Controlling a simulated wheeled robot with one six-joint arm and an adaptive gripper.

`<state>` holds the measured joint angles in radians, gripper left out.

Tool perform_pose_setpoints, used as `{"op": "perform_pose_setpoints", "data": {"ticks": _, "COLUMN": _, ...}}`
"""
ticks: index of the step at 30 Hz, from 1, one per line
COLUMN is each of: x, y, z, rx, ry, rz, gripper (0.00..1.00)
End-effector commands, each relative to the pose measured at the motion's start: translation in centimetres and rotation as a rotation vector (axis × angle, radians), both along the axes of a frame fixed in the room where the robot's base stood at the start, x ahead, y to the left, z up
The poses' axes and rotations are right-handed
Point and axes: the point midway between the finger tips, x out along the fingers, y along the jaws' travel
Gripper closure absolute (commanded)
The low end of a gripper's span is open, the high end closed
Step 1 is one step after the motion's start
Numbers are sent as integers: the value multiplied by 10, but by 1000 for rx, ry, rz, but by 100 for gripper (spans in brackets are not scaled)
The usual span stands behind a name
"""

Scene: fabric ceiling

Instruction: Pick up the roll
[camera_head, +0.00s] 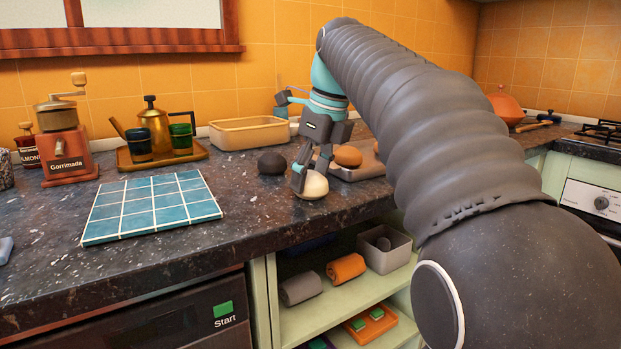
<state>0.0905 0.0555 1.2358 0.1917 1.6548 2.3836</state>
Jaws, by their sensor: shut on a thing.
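A cream-white rounded roll (315,187) is at the counter's front part, right of a dark round one (271,163). A brown round roll (348,156) lies on a grey tray (371,168) just to the right. My gripper (310,176) points down from behind, with its fingers at the cream-white roll, and is shut on it. One finger shows against the roll's upper left side. The roll's far side and the other finger's contact are partly hidden. I cannot tell whether the roll is touching the counter.
A blue tiled board (152,206) lies on the left, with bare dark counter (240,200) beside it. A coffee grinder (64,145), a tray with a brass pot (157,130) and a beige bin (249,133) stand behind. Rolled cloths (346,268) lie on the shelf below.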

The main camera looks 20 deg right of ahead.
Motion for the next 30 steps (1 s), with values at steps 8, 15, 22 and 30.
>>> {"op": "perform_pose_setpoints", "data": {"ticks": 8, "x": 0, "y": 0, "z": -1, "rx": 0, "ry": 0, "rz": 0, "gripper": 71}}
{"op": "perform_pose_setpoints", "data": {"ticks": 15, "x": 0, "y": 0, "z": -1, "rx": 0, "ry": 0, "rz": 0, "gripper": 11}}
{"op": "perform_pose_setpoints", "data": {"ticks": 22, "x": 0, "y": 0, "z": -1, "rx": 0, "ry": 0, "rz": 0, "gripper": 11}}
{"op": "perform_pose_setpoints", "data": {"ticks": 30, "x": -4, "y": -4, "z": 26, "rx": 0, "ry": -3, "rz": -1, "gripper": 11}}
